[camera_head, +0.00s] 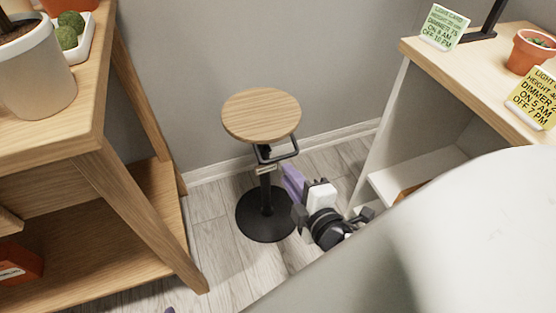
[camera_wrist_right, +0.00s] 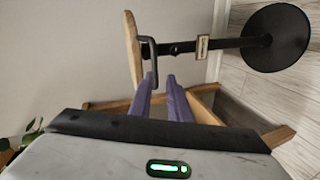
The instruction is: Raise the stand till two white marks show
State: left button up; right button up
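The stand (camera_head: 262,115) has a round wooden top, a black post and a round black base (camera_head: 265,215) on the floor. A black loop handle (camera_head: 281,151) sits under the top, and a pale tag or collar (camera_head: 265,170) is on the post. It lies sideways in the right wrist view (camera_wrist_right: 203,47). I cannot make out clear white marks on the post. My right gripper (camera_head: 291,178), with purple fingers, is right of the post, below the handle. My left gripper shows only as a purple tip (camera_head: 171,310).
A wooden shelf unit (camera_head: 140,140) with pots stands at left. A wooden-topped cabinet (camera_head: 480,60) at right holds light cards (camera_head: 443,27) and a terracotta pot (camera_head: 531,50). A grey wall is behind the stand. Bare floor (camera_head: 210,220) lies left of its base.

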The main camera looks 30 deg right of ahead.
aim_at(282, 156)
jog(key=w+d+b, duration=0.1)
jog(key=w, duration=0.2)
jog(key=w+d+f+n+b, duration=0.1)
jog(key=w, duration=0.2)
jog(key=w+d+f+n+b, duration=0.1)
jog(key=w, duration=0.3)
jog(key=shift+d+t+h, duration=0.2)
jog(key=shift+t+h, duration=0.2)
pick_arm(q)
jog(key=shift+w+d+f+h, duration=0.1)
jog(key=shift+d+f+h, duration=0.3)
jog(key=shift+d+f, duration=0.4)
pick_arm(e)
jog(key=shift+w+d, duration=0.15)
jog(key=shift+w, duration=0.3)
grip_shut()
